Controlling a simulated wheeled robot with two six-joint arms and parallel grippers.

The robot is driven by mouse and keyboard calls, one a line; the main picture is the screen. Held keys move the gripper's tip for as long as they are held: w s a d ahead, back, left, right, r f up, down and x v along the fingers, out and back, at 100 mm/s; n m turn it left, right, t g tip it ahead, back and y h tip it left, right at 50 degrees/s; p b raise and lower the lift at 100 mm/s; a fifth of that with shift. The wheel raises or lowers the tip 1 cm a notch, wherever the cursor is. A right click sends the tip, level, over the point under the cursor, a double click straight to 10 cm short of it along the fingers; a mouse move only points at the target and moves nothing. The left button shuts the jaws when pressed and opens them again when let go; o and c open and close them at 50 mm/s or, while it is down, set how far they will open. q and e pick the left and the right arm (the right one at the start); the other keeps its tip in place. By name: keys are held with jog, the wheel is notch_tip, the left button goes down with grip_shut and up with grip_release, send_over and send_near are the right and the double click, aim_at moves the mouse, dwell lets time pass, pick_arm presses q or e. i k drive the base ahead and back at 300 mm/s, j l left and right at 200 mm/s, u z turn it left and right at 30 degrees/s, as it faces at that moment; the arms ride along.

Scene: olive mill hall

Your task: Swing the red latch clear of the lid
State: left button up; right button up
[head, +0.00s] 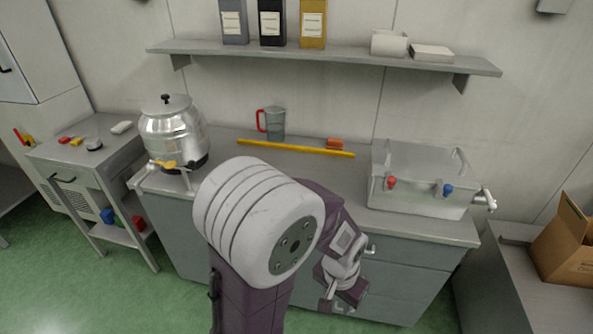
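A metal box (415,194) with a flat grey lid (412,158) stands on the right end of the counter. The red latch (391,182) is on its front side, left of a blue latch (448,190). The red latch sits close under the lid's front edge; I cannot tell at this size whether it overlaps the lid. My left gripper (338,300) is in front of the counter's drawers, below the counter top and left of the box, apart from both latches. Its fingers are small and partly hidden, so their opening is unclear. My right gripper is not in view.
A grey counter (330,178) also bears a steel urn (173,135), a jug (273,122), a yellow bar (295,148) and an orange block (335,144). A shelf (320,56) hangs above. A tap-like spout (485,199) juts from the box's right side. A cardboard box (566,245) stands far right.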

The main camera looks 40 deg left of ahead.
aim_at(390, 180)
jog(key=u, duration=0.7)
